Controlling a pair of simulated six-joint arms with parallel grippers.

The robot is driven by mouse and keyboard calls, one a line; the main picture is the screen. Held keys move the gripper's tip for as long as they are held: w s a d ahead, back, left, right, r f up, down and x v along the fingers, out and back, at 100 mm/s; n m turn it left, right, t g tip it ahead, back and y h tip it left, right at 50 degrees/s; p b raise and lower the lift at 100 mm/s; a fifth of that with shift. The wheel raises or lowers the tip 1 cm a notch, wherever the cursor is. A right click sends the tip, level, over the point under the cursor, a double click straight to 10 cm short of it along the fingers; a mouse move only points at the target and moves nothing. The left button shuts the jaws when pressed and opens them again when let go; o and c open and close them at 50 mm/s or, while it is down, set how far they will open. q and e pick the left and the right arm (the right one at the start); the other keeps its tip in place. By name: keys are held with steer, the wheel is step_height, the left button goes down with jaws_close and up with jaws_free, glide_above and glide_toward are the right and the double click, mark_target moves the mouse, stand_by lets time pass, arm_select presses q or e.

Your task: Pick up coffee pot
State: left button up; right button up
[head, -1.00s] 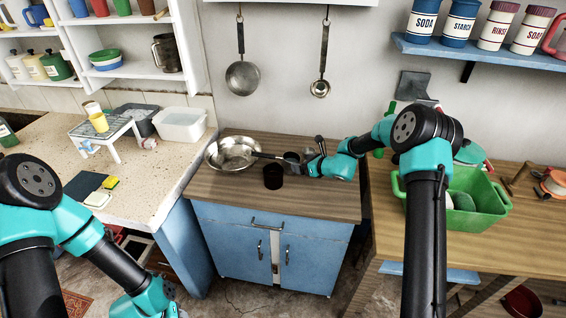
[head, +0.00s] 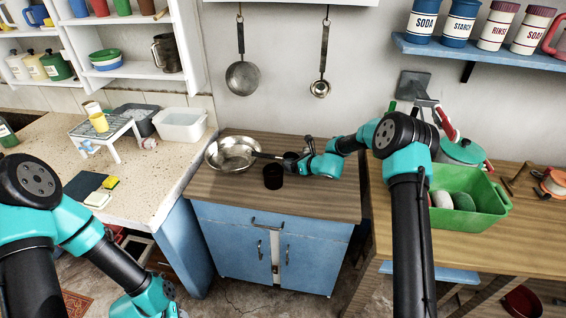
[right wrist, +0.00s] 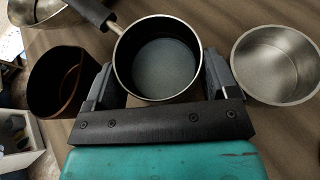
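The coffee pot, a small dark pot (right wrist: 160,60) with a long black handle, stands on the wooden top of the blue cabinet. In the head view the pot (head: 290,156) is partly hidden by my right gripper (head: 300,157), and its handle points left toward the metal basin. In the right wrist view my right gripper (right wrist: 158,82) is open, one finger on each side of the pot. I cannot tell whether the fingers touch it. Of my left arm only the lower links show; its fingers are out of frame.
A dark brown cup (right wrist: 60,82) stands close left of the pot and a metal pot (right wrist: 275,65) close right. A shiny metal basin (head: 215,160) lies at the cabinet's back left. The cabinet top's front (head: 235,196) is clear. A green tub (head: 480,217) stands on the right table.

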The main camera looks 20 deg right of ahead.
steer(key=c, duration=0.6)
step_height(320, 180, up, 10)
steer(key=shift+r, duration=0.1)
stand_by(0.4)
stand_by(0.4)
